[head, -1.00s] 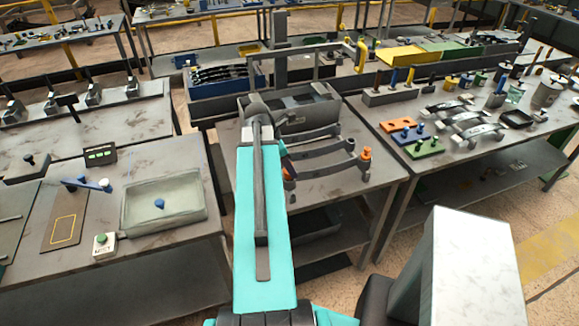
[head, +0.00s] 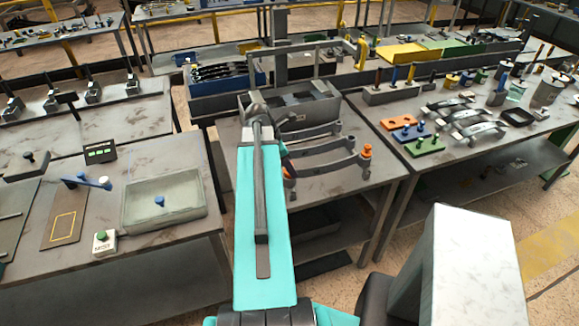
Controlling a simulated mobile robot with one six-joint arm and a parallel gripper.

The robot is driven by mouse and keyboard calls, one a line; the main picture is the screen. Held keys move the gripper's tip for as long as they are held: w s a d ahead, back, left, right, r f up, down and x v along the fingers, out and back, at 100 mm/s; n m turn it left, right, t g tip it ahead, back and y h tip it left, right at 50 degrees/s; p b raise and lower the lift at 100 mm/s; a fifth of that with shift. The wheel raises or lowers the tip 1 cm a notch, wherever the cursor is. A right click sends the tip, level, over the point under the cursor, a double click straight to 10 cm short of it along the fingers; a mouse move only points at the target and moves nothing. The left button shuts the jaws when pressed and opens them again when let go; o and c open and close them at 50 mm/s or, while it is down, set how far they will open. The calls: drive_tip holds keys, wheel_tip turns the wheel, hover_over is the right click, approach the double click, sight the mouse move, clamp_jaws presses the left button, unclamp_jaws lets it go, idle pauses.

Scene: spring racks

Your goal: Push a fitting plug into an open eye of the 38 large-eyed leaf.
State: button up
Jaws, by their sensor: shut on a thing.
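Curved grey leaves lie on the middle bench; the front leaf (head: 335,167) has an orange plug-like piece (head: 366,151) upright at its right end. A rear leaf (head: 312,132) lies behind it. I cannot read which is the 38 leaf. The front leaf's left end is partly hidden by my arm.
A grey bin (head: 305,104) stands behind the leaves. Clamped leaves (head: 470,122) lie on the right bench. A gap separates the left and middle benches.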

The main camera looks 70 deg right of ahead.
drive_tip(key=shift+f, duration=0.15)
drive_tip(key=o, duration=1.5)
drive_tip(key=shift+c, duration=0.2)
drive_tip(key=shift+r+p, duration=1)
drive_tip(key=shift+r, duration=2.5)
